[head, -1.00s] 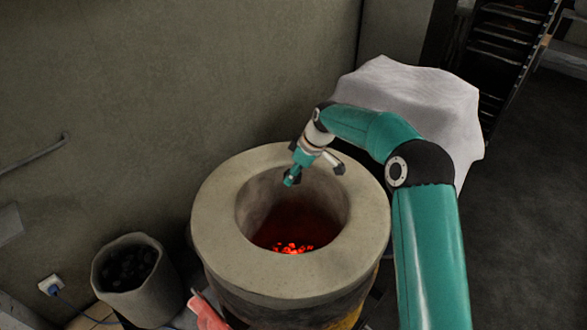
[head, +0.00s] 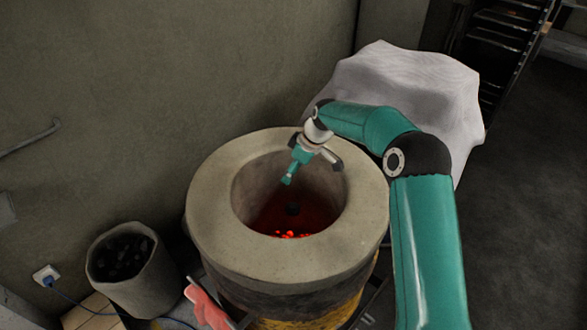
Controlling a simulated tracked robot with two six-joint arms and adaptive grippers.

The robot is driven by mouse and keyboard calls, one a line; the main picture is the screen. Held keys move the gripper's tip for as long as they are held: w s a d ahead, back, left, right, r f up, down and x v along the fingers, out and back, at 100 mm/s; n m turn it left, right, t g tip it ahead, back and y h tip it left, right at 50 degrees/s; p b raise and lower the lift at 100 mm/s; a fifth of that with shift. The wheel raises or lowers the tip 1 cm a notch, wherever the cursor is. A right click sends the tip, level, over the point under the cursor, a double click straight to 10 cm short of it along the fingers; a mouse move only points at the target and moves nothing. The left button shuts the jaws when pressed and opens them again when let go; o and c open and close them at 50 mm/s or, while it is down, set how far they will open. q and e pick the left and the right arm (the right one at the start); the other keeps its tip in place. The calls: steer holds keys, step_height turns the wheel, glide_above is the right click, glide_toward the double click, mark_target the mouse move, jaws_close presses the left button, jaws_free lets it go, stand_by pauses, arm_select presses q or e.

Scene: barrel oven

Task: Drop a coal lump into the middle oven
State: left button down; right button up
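The round oven (head: 215,215) stands in the middle of the head view, its wide mouth facing up. Red embers (head: 290,234) glow at its bottom. A small dark lump (head: 292,208), which looks like coal, shows inside the mouth, below and apart from my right gripper. My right gripper (head: 311,172) is over the mouth with its fingers spread and nothing visible between them. Its arm comes in from the right. My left gripper is not in view. More coal (head: 122,258) lies in a grey container (head: 150,285) at the lower left.
A white cloth (head: 405,80) covers something behind the oven on the right. A dark rack (head: 500,50) stands at the back right. A red object (head: 207,308) lies by the oven's front left. A wall socket (head: 46,275) with a blue cable is at far left.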

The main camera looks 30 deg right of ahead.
steer(key=shift+r, duration=0.15)
steer(key=v, duration=1.1)
steer(key=shift+r, duration=0.25)
steer(key=shift+d, duration=0.15)
steer(key=shift+s, duration=0.1)
